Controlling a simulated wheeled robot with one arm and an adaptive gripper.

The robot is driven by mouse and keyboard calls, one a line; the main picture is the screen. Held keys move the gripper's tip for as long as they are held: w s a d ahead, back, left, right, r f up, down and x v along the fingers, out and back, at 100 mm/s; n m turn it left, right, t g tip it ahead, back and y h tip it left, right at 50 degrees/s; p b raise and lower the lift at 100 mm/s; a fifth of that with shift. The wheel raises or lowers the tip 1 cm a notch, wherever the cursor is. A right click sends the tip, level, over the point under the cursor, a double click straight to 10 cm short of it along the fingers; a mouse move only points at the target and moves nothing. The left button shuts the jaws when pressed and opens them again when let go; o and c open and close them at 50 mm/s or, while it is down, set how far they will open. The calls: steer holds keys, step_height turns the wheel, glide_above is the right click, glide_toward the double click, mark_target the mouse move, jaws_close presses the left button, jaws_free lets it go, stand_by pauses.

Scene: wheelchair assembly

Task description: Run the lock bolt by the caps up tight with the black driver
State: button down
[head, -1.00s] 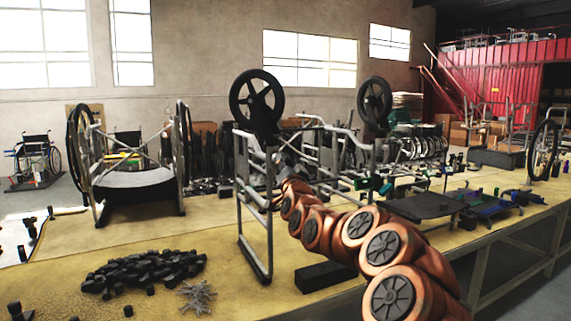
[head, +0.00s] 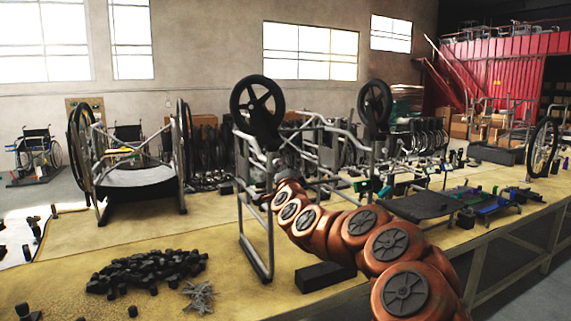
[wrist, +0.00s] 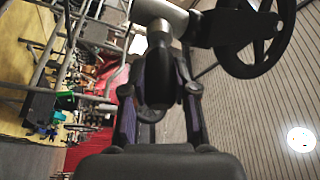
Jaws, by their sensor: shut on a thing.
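The upturned wheelchair frame (head: 262,225) stands on the table, with a black caster wheel (head: 257,97) at its near upper corner. In the head view my arm reaches to the frame's near left side, and my gripper is hard to make out there. In the wrist view my gripper (wrist: 160,88) is shut on the black driver (wrist: 158,70), one finger on each side of it. The driver's silver shank points to a grey frame tube (wrist: 160,12), near the caster wheel (wrist: 250,40). The lock bolt cannot be made out. The black caps (head: 150,268) lie heaped at the front left.
A small heap of silver bolts (head: 198,297) lies beside the caps. A black block (head: 325,275) lies under my arm. A second wheelchair frame (head: 135,160) with large wheels stands at the back left.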

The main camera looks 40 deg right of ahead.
steer(key=shift+r, duration=0.1)
steer(key=shift+r+m+p, duration=0.3)
steer(key=shift+m+p, duration=0.4)
steer(key=shift+p, duration=0.2)
steer(key=shift+m+g+p, duration=0.6)
steer(key=shift+m+p, duration=0.5)
steer(key=shift+p, duration=0.1)
steer(key=shift+m+g+p, duration=0.3)
steer(key=shift+m+p, duration=0.2)
steer(key=shift+f, duration=0.2)
